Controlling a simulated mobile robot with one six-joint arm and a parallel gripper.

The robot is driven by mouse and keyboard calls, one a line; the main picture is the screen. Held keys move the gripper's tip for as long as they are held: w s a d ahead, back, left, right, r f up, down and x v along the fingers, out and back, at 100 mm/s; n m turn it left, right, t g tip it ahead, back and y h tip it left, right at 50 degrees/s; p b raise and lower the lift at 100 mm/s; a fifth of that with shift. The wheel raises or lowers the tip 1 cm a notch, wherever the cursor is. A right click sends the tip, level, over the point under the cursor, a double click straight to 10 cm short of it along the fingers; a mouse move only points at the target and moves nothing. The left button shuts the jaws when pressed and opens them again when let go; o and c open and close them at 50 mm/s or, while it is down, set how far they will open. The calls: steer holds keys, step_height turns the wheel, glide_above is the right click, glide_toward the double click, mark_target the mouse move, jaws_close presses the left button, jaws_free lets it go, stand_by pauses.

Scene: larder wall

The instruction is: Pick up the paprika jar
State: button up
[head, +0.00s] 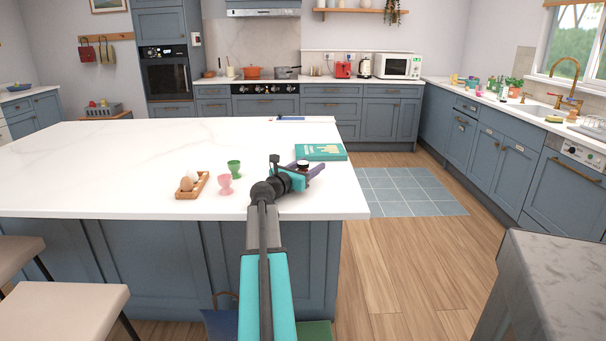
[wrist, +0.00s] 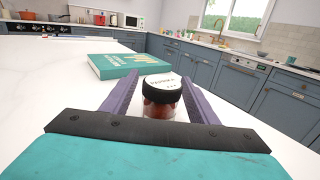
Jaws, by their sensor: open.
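The paprika jar (wrist: 161,97) is a small clear jar with red contents and a black lid with a white label on top. It stands upright on the white island top (wrist: 60,88). In the head view the jar (head: 303,164) shows near the island's right end, partly hidden by my arm. My gripper (wrist: 162,84) is open, with its purple fingers on either side of the jar; I cannot tell whether they touch it. The gripper also shows in the head view (head: 315,170).
A teal book (head: 320,152) lies just beyond the jar. A green egg cup (head: 234,168), a pink egg cup (head: 225,184) and a wooden tray with eggs (head: 205,185) stand to the left. The island top farther left is clear.

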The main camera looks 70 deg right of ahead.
steer(key=c, duration=1.2)
steer(key=shift+r, duration=0.1)
step_height(320, 180, up, 18)
steer(key=p, duration=0.2)
steer(key=shift+p, duration=0.3)
